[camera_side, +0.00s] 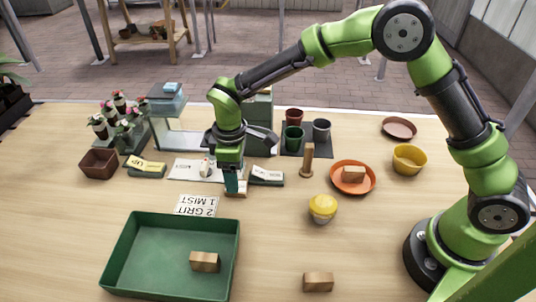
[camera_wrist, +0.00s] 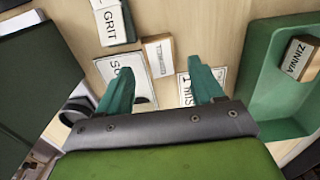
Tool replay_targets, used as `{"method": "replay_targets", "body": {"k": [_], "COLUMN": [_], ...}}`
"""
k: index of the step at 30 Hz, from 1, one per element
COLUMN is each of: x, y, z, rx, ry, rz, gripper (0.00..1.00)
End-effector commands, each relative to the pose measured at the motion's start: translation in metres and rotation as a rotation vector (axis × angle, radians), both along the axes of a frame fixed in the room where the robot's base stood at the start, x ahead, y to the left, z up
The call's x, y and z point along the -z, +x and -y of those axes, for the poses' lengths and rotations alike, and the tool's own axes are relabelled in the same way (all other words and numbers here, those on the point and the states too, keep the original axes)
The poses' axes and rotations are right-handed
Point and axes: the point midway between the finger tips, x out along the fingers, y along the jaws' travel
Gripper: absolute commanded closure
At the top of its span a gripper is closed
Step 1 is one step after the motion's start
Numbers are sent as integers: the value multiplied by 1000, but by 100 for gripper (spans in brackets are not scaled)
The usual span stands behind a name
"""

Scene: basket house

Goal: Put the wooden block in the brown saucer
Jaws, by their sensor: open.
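My gripper (camera_side: 233,184) is open and low over the table, left of centre in the side view. In the wrist view its two teal fingers (camera_wrist: 160,88) are apart with nothing between them. A small wooden block with a white label (camera_wrist: 159,56) lies just beyond the fingertips; it also shows at the fingers in the side view (camera_side: 236,194), partly hidden. Other wooden blocks lie in the green tray (camera_side: 204,262), in the orange saucer (camera_side: 353,174) and on the front table (camera_side: 318,282). The brown saucer (camera_side: 399,127) is empty at the back right.
The green tray (camera_side: 120,250) stands front left. A yellow-lidded jar (camera_side: 323,207), an upright wooden tool (camera_side: 308,160), the orange saucer (camera_side: 341,188) and a yellow bowl (camera_side: 408,160) stand between my gripper and the right side. Pots (camera_side: 293,138) and a glass case (camera_side: 180,135) stand behind.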

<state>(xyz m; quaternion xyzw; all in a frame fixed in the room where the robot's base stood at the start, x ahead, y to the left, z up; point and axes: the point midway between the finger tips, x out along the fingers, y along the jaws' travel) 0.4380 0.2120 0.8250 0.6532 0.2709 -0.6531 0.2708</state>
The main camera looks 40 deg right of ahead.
Motion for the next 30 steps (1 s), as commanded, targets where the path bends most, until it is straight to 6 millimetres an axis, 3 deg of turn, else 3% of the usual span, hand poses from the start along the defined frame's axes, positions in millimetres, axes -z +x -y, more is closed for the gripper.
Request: {"method": "replay_targets", "body": {"k": [3,9,17,23,30], "x": [-30,-67,-94,-148,-203], "y": [1,1,-2,-28,-97], "z": [0,0,5,49,118], "rx": [1,1,21,209,574], "ry": [2,1,6,65,210], "rz": [5,4,11,107,263], "gripper": [33,33,33,33,33]}}
